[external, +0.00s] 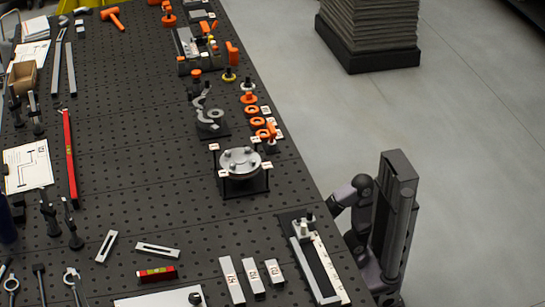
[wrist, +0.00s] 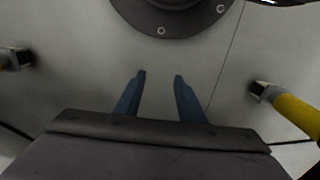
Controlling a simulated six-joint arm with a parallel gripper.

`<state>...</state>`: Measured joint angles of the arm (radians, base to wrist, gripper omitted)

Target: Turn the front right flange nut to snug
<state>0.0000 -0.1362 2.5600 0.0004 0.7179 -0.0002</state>
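A round grey flange (external: 240,163) with several upright studs or nuts on its top sits on a dark stand on the perforated bench. Small white tags surround it. The nuts are too small to tell apart or to judge how tight they are. My gripper (wrist: 160,75) shows in the wrist view with two blue fingers apart and nothing between them. It points down over grey floor, and no flange is in that view. In the external view my arm is folded beside the bench's right edge, well away from the flange; the fingers cannot be made out there.
The black bench (external: 150,220) carries a grey hook-shaped part (external: 205,112) and orange rings (external: 256,122) behind the flange. Metal blocks (external: 253,275) and a framed fixture (external: 315,262) stand in front. A red bar (external: 69,155) lies left. Yellow posts (wrist: 295,112) show near my gripper.

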